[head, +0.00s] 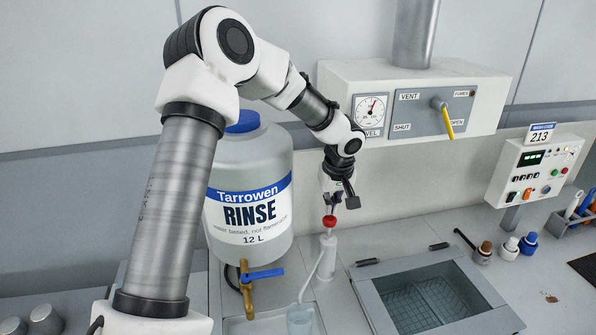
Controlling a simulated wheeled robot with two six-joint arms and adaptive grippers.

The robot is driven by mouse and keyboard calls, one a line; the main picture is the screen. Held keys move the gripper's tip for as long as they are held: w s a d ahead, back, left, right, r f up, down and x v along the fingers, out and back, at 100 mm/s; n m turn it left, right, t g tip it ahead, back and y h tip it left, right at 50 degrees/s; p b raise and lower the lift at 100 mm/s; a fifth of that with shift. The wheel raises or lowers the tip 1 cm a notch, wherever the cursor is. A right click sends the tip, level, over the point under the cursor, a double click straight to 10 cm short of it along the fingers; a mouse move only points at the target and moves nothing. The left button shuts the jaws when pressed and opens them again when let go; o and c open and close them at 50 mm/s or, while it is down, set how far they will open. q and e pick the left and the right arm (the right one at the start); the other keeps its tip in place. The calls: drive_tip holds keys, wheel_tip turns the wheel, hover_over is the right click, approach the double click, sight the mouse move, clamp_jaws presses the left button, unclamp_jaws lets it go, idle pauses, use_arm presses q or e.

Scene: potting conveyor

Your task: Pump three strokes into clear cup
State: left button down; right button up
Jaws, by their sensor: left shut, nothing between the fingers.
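The pump is a white upright dispenser (327,262) with a red head (329,221), standing right of the large rinse jug. A pale thin spout tube (312,279) runs from it down to the left. The clear cup (300,319) stands at the bottom edge under the tube's end, partly cut off by the frame; I cannot tell what is in it. My left gripper (332,206) is shut and empty, pointing down right above the red head. I cannot tell if its tips touch the head. My right gripper is not in view.
A rinse jug (240,165) with a brass tap and blue handle (263,274) stands left of the pump. A sunken basin (420,296) lies to the right, with small bottles (510,248) beyond. A vent box (410,100) overhangs at the back. A control panel (537,168) stands right.

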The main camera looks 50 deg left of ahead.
sight(330, 219)
use_arm(q)
drive_tip(key=shift+f, duration=0.1)
drive_tip(key=shift+f+b, duration=1.55)
drive_tip(key=shift+f, duration=0.15)
drive_tip(key=shift+s, duration=0.1)
drive_tip(key=shift+r, duration=0.15)
drive_tip(key=shift+r+p, duration=1.15)
drive_tip(key=shift+r, duration=0.5)
wheel_tip(330, 219, up, 6)
drive_tip(key=p, duration=0.3)
drive_tip(key=shift+p, duration=0.4)
